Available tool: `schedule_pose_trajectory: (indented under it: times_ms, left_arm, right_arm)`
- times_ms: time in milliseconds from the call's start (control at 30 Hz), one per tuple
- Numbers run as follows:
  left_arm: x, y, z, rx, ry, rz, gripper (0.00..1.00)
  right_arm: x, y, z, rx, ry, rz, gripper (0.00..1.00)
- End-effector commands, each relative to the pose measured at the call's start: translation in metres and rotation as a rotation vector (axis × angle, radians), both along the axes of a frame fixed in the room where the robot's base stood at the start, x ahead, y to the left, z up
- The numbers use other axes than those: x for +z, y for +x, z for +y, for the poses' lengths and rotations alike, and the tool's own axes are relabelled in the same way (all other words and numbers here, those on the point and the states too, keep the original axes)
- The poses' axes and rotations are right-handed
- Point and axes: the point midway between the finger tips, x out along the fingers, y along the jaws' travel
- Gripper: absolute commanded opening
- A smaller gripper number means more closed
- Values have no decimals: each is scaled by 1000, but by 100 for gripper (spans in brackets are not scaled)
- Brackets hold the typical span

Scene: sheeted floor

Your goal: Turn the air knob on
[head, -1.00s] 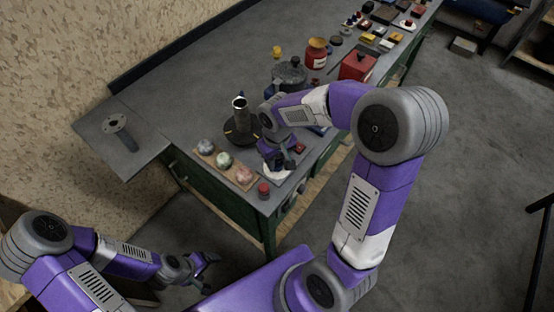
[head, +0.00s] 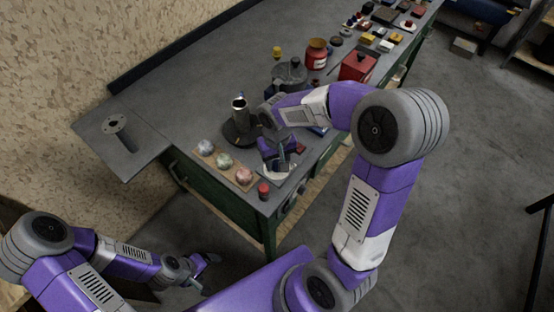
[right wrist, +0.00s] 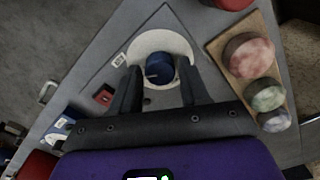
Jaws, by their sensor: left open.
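A dark blue round knob (right wrist: 159,69) with a pale pointer mark sits on a round white plate (right wrist: 146,43) in the right wrist view. The white plate also shows near the bench corner in the head view (head: 270,175), partly covered by my right gripper. My right gripper (right wrist: 158,68) is open, with one finger on each side of the blue knob and a gap visible to each. In the head view it points down over the plate (head: 281,168). My left gripper (head: 212,272) is open and empty, low beside the bench. No readable air label shows.
A wooden strip with several mottled round knobs (right wrist: 258,75) lies beside the plate. A red knob (head: 263,190) stands at the bench corner, and a small red block (right wrist: 103,96) lies on the other side. A metal cylinder (head: 239,108) stands behind the strip.

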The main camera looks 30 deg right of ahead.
Motion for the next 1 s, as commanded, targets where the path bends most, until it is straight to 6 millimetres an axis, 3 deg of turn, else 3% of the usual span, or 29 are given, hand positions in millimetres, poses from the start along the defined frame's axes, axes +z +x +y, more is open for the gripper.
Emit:
schedule_pose_trajectory:
  times_ms: [100,400,800,1000]
  left_arm:
    - [0,0,0,0,0,0,82]
    - [1,0,0,0,0,0,82]
    - [21,0,0,0,0,0,82]
    - [23,0,0,0,0,0,82]
  right_arm:
    - [0,0,0,1,0,1,61]
    - [3,0,0,3,0,1,61]
    - [64,0,0,2,0,-2,61]
    - [76,0,0,1,0,0,61]
